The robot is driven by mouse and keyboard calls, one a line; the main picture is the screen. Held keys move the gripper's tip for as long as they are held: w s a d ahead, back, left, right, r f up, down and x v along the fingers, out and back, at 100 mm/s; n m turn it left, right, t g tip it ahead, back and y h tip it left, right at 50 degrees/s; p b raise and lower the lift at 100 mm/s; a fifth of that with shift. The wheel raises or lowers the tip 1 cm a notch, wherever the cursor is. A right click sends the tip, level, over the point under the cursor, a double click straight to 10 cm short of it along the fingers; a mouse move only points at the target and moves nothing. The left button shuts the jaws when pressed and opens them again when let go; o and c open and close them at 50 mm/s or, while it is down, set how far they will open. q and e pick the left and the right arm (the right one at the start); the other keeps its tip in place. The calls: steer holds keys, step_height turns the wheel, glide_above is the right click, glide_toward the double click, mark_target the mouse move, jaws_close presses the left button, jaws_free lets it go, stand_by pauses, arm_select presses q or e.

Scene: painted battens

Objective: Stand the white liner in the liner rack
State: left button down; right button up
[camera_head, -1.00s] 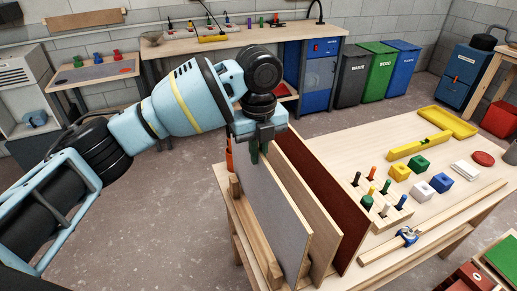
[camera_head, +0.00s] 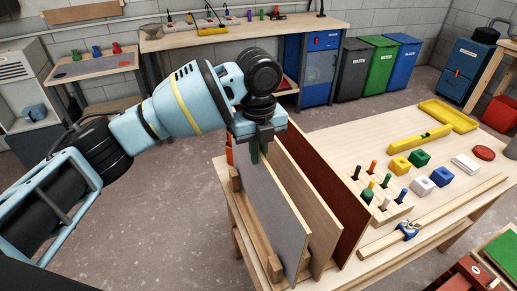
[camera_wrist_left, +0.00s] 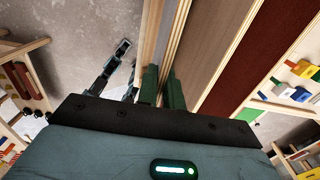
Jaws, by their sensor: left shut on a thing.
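My left gripper (camera_head: 258,152) points down and is shut on the top edge of a thin panel with a pale grey face (camera_head: 272,205). In the left wrist view its two green fingers (camera_wrist_left: 161,90) sit on either side of a thin edge. No plainly white panel shows; this grey one is the palest. It stands upright at the left of the wooden rack (camera_head: 237,182). The panel's foot is partly hidden by the rack's front rail, so I cannot tell if it is seated. My right gripper is not in view.
A wood-coloured panel (camera_head: 318,213) and a dark red panel (camera_head: 345,212) stand close to its right. Farther right on the table are a peg block (camera_head: 383,205), coloured blocks, a yellow level (camera_head: 420,140), a long batten and a blue clamp (camera_head: 408,231).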

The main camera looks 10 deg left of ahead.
arm_select(q)
steer(key=shift+f, duration=1.6)
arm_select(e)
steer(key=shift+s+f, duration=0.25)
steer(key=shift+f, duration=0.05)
arm_select(q)
steer(key=c, duration=1.5)
jaws_free()
steer(key=shift+f, duration=0.1)
steer(key=shift+o, duration=0.2)
steer(key=shift+r, duration=3.95)
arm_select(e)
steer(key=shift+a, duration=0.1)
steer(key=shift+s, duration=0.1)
